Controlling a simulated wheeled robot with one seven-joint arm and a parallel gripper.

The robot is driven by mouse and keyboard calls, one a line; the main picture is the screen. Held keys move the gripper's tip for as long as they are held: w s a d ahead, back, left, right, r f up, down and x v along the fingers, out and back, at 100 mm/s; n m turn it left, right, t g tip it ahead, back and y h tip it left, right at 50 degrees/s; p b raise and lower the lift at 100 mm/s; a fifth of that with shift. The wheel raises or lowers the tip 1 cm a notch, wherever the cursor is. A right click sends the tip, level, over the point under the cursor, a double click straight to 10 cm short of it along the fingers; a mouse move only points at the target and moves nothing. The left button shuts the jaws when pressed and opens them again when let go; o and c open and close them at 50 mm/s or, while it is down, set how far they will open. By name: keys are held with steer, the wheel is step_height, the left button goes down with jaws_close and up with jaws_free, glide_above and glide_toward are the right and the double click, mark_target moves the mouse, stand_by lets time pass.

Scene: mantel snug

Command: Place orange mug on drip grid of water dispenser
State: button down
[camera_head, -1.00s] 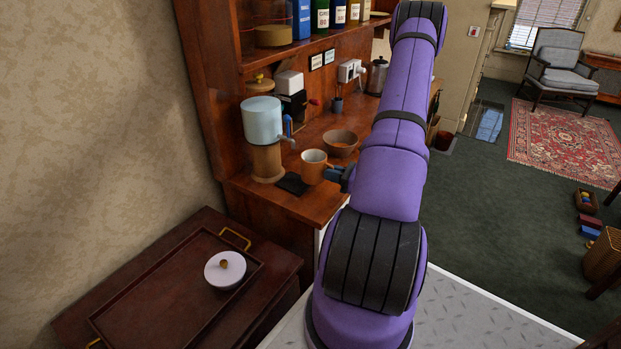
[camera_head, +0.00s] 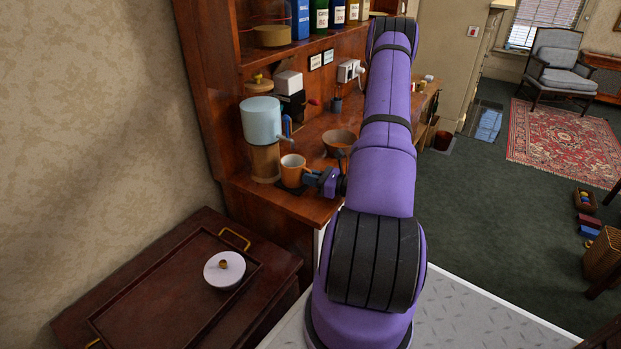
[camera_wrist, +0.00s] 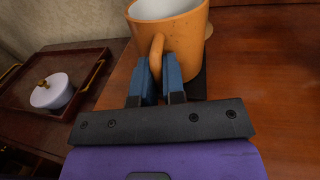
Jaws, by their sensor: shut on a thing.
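The orange mug (camera_head: 293,171) is upright at the front of the wooden counter, over the dark drip grid (camera_head: 291,189), which it partly hides. My gripper (camera_head: 312,178) is shut on the mug's handle from the right. In the wrist view, the blue fingers (camera_wrist: 159,80) pinch the handle of the mug (camera_wrist: 172,38); a dark edge of the grid (camera_wrist: 199,82) shows beside and below it. I cannot tell whether the mug's base touches the grid. The water dispenser, a pale blue tank (camera_head: 262,120) on a wooden stand (camera_head: 264,161), stands just left of and behind the mug.
A brown bowl (camera_head: 338,141) stands behind the mug, partly covered by my arm. A dark grinder-like device (camera_head: 294,104) is further back. A low cabinet with a tray (camera_head: 150,300) and a white lidded pot (camera_head: 224,269) is at lower left.

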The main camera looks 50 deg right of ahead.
steer(key=c, duration=1.6)
jaws_free()
steer(key=shift+f, duration=0.15)
steer(key=o, duration=0.4)
